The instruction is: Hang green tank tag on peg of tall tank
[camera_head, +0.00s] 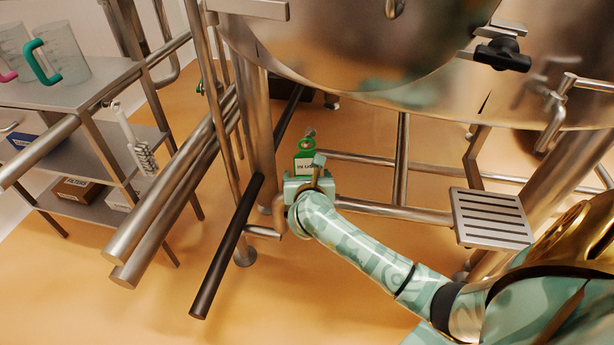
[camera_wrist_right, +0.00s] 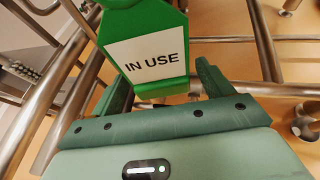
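The green tag (camera_head: 304,161) with a white label is upright below the steel tank (camera_head: 350,40), just beyond my right gripper (camera_head: 306,176). The fingers are apart, with a narrow gap at the tag's right side. I cannot make out the peg or whether the tag hangs on it. My left gripper is out of view.
Steel legs and crossbars (camera_head: 402,160) stand around my right arm. Thick pipes (camera_head: 180,185) and a dark bar (camera_head: 228,245) slant at the left. A slotted step (camera_head: 491,218) is at the right. Shelves (camera_head: 75,90) hold jugs, a brush and boxes. Open orange floor lies in front.

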